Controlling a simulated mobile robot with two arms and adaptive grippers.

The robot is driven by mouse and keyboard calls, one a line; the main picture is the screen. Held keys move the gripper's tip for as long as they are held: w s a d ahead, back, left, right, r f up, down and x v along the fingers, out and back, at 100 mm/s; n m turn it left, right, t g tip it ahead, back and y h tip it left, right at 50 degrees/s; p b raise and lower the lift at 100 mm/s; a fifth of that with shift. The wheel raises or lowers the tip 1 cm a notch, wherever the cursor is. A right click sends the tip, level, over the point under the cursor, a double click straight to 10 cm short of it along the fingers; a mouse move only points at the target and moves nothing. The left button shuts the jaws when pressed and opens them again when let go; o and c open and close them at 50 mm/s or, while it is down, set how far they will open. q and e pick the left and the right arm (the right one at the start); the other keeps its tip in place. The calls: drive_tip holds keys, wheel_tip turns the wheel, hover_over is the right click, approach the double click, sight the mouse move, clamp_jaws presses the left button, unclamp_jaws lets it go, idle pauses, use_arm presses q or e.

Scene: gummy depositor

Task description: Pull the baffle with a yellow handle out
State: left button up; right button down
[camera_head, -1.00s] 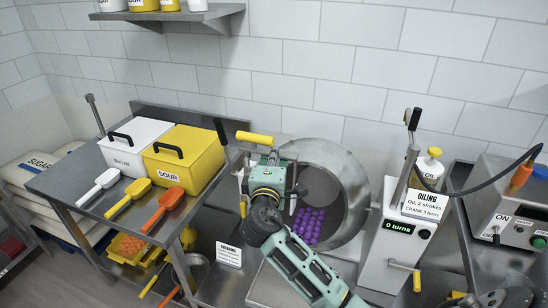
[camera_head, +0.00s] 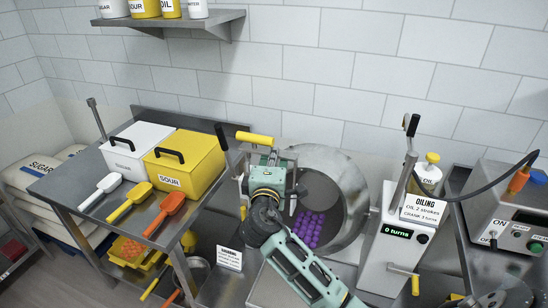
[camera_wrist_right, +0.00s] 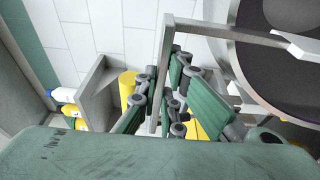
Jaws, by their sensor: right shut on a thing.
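The yellow handle (camera_head: 256,138) of the baffle lies roughly level at the left rim of the steel drum, just above my right gripper (camera_head: 268,160). In the right wrist view, the fingers of my right gripper (camera_wrist_right: 160,100) are closed around a thin grey bar (camera_wrist_right: 166,70) of the baffle. Yellow parts of the handle (camera_wrist_right: 127,88) show behind the fingers. The fingers and arm hide much of the baffle in the head view. My left gripper is not in view.
The open drum (camera_head: 345,180) holds purple gummies (camera_head: 308,228). The oiling machine (camera_head: 395,245) stands close on its right. A table with a white sugar box (camera_head: 137,148), a yellow sour box (camera_head: 190,160) and scoops is on the left. A wall shelf (camera_head: 185,22) hangs above.

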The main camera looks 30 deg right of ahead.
wheel_tip(320, 180, up, 7)
drive_tip(key=p, duration=0.5)
drive_tip(key=shift+p, duration=0.4)
drive_tip(key=c, duration=2.4)
unclamp_jaws()
clamp_jaws()
